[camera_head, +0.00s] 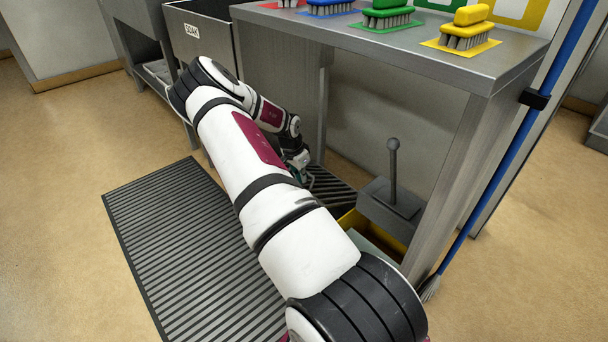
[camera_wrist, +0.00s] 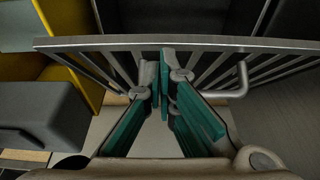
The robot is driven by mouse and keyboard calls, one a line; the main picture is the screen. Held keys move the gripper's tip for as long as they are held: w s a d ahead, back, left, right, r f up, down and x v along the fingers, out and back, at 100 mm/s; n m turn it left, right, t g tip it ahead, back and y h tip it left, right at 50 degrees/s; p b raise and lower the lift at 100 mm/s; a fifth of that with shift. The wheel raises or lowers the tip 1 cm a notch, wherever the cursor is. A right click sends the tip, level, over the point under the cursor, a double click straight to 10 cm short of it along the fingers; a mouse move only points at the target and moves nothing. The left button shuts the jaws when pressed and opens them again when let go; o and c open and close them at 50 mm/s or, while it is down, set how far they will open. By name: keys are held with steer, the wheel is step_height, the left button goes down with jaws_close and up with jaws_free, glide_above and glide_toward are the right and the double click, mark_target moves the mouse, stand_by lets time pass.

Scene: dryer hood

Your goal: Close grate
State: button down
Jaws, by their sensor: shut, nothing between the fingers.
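The grate (camera_wrist: 205,42) is a grey metal frame with slanting bars, crossing the upper part of the wrist view. A bent metal handle (camera_wrist: 242,80) shows at its right side. My gripper (camera_wrist: 163,62) is shut and empty, its teal pads together in the middle of the wrist view. The fingertips overlap the grate's rail in the picture; I cannot tell whether they touch it. In the head view my gripper (camera_head: 302,168) is low under the steel table, partly hidden by my arm. A dark slatted piece (camera_head: 332,190) beside it may be the grate.
A steel table (camera_head: 440,50) with several coloured brushes stands above. Under it are a grey block with an upright knobbed lever (camera_head: 392,165) and a yellow bin (camera_head: 372,231). A blue pole (camera_head: 510,130) stands at the table's right. A ribbed mat (camera_head: 180,240) lies on open floor.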

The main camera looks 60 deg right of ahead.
stand_by(0.3)
steer(key=a+f+h+b, duration=0.1)
steer(key=a+f+b, duration=0.1)
steer(key=f, duration=0.6)
steer(key=w+a+f+h+b, duration=0.1)
steer(key=a+f, duration=0.3)
steer(key=f, duration=0.4)
steer(key=shift+w+a+f+g+h+b, duration=0.3)
steer(key=shift+a+g+h+b, duration=0.15)
steer(key=shift+b, duration=0.2)
steer(key=shift+d, duration=0.1)
steer(key=p+v, duration=0.6)
steer(key=v, duration=0.7)
steer(key=shift+a, duration=0.2)
